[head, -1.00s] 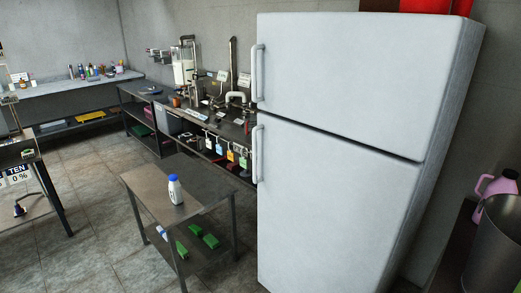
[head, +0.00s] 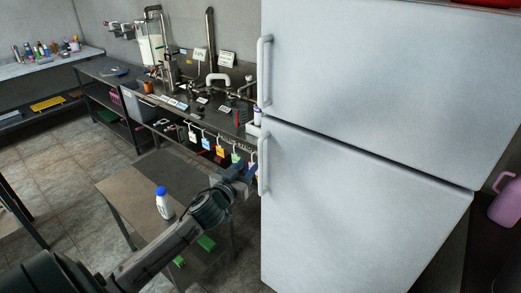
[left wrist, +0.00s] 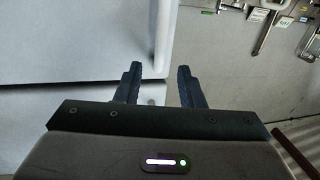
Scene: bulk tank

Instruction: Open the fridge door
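The white fridge has an upper door (head: 390,80) and a larger lower door (head: 350,220), both shut. The upper handle (head: 264,70) and lower handle (head: 263,163) are upright bars on the doors' left edge. My left gripper (head: 240,173) is just left of the lower handle in the head view, apart from it as far as I can tell. My right gripper is not in view.
A bench (head: 180,108) with pipes and hanging coloured tags runs behind the gripper. A pink jug (head: 506,200) is at the far right.

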